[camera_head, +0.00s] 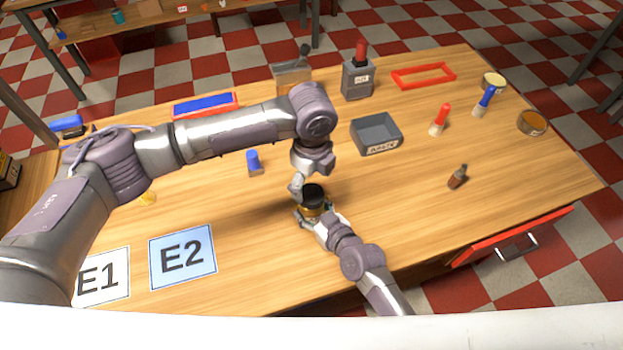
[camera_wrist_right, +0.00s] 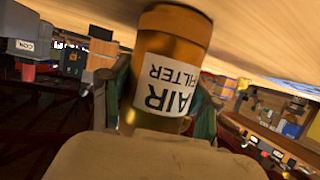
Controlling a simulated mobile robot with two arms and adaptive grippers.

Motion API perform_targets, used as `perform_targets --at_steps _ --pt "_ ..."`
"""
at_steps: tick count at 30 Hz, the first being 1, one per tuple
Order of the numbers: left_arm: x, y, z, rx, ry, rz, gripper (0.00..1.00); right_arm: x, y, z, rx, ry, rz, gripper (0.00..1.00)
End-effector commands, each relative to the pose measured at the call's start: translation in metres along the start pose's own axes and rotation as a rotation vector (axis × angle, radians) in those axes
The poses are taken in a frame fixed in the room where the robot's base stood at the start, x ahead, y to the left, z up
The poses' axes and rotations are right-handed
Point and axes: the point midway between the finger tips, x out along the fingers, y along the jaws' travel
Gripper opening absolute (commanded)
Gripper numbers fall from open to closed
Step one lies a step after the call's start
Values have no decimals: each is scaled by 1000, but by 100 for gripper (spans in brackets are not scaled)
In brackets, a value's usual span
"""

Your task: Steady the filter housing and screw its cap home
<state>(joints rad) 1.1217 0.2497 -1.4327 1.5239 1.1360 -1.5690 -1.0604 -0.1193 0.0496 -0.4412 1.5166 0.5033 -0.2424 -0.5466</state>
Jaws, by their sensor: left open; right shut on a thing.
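The amber filter housing (camera_head: 312,211) stands near the front middle of the table, mostly hidden by my grippers in the head view. In the right wrist view the housing (camera_wrist_right: 176,50) shows its white "AIR FILTER" label, upside down. My right gripper (camera_wrist_right: 160,110) is shut on the housing, one finger on each side. The black cap (camera_head: 313,193) is at the housing's top; whether it is seated cannot be told. My left gripper (camera_head: 298,187) is open, pointing down close beside the cap at its left; contact is unclear.
A grey bin (camera_head: 377,142) stands behind and right of the housing. A blue-topped peg (camera_head: 253,161) stands to the left and a small brown bottle (camera_head: 457,177) to the right. Cards E1 (camera_head: 101,279) and E2 (camera_head: 183,257) lie front left. The table's front right is clear.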

Motion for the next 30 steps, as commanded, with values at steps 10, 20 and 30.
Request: perform_targets --at_steps 10,20,30 --pt "-14 -1 0 -552 2 -2 82 0 0 1 -1 -3 -1 0" --pt "-31 0 0 -1242 1 -1 82 0 0 1 -1 -3 -1 0" --pt "-35 0 0 -1444 1 0 82 0 0 1 -1 -3 -1 0"
